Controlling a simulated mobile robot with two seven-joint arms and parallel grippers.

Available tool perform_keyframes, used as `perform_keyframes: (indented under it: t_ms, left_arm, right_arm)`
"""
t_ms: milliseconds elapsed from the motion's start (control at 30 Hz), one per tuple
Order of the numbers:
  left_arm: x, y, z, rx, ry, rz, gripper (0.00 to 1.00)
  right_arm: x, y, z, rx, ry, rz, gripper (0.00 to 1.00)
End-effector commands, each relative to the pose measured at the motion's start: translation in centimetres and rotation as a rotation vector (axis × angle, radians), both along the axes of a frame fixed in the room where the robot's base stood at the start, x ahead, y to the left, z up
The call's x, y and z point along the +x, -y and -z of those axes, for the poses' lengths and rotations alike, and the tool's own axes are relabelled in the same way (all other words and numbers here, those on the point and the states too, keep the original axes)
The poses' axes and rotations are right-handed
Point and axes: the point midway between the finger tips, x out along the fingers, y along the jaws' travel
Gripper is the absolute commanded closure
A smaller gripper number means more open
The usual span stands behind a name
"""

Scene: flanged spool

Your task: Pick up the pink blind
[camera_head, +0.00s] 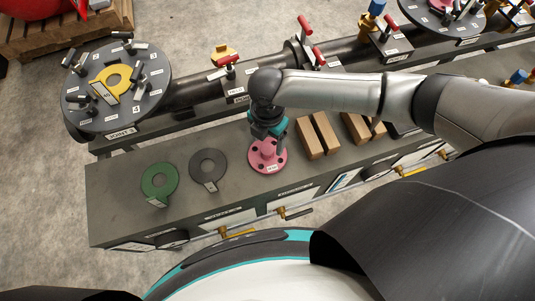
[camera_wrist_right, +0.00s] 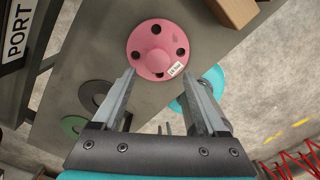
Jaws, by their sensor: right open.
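The pink blind (camera_head: 267,158) is a round flange with bolt holes, a raised centre and a small white label. It lies on the grey bench top, and my right gripper (camera_head: 268,133) is above it, partly covering its far side. In the right wrist view the pink blind (camera_wrist_right: 158,47) lies just beyond the fingertips of the right gripper (camera_wrist_right: 160,78). The fingers are apart with nothing between them. My left gripper does not show in the head view.
A dark pipe (camera_head: 200,90) with flanges and red-handled clamps runs behind the bench (camera_head: 120,200). The bench's left end is bare.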

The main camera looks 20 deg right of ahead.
Motion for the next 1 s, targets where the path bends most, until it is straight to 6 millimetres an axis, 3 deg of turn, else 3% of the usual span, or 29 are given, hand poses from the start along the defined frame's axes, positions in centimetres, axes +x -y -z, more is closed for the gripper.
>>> perform_keyframes:
  t_ms: [267, 533, 833, 1000]
  left_arm:
    - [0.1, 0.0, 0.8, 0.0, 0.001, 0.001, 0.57]
    - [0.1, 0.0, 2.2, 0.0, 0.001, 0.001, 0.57]
    - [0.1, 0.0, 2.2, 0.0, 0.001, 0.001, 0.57]
    - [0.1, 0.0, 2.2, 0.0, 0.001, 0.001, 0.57]
  right_arm:
    - [0.1, 0.0, 2.3, -0.001, -0.001, 0.001, 0.24]
    - [0.5, 0.0, 6.1, 0.0, 0.0, 0.001, 0.24]
    - [0.5, 0.0, 6.6, -0.001, 0.001, 0.0, 0.24]
    - [0.5, 0.0, 6.6, 0.0, 0.0, 0.0, 0.41]
